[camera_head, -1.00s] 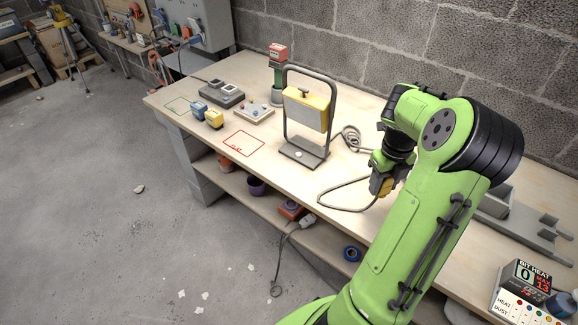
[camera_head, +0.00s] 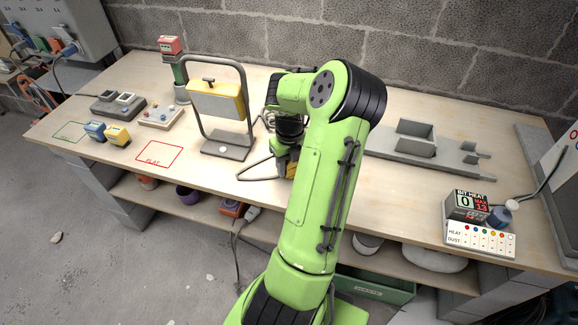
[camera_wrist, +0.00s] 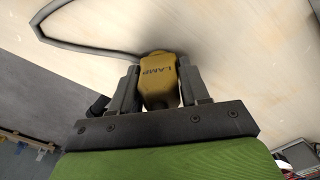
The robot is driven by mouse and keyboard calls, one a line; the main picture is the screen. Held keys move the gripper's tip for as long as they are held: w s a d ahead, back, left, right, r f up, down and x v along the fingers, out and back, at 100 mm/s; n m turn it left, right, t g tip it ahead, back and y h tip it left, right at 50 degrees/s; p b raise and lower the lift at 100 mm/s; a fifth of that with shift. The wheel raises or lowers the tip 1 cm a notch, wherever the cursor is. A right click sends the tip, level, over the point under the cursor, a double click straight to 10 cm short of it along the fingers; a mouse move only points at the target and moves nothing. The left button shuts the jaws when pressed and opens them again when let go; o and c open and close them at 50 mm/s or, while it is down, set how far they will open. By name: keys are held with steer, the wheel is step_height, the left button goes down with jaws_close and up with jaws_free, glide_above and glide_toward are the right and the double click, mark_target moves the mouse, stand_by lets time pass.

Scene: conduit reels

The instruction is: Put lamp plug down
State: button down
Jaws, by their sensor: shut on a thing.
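The yellow lamp plug (camera_wrist: 159,84), marked LAMP, is between the two fingers of my gripper (camera_wrist: 158,88) in the wrist view. My gripper is shut on it, just over or at the bench top; the exact gap cannot be told. In the head view the plug (camera_head: 291,169) shows partly at my gripper (camera_head: 284,160), mostly hidden by my arm. Its grey cord (camera_wrist: 65,43) curves away over the wood. The yellow work lamp (camera_head: 217,103) stands upright in its grey frame, left of my gripper.
The wooden bench (camera_head: 200,179) has a red outlined area (camera_head: 159,154) and a green one (camera_head: 69,131). Blue (camera_head: 95,130) and yellow (camera_head: 118,135) blocks stand between them. A grey holder (camera_head: 421,150) lies right of my arm. A bit heat counter box (camera_head: 478,222) is at front right.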

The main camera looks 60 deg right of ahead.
steer(key=shift+f+b, duration=0.4)
steer(key=shift+b, duration=0.05)
steer(key=c, duration=0.5)
jaws_free()
steer(key=shift+c, duration=0.2)
steer(key=shift+r, duration=0.1)
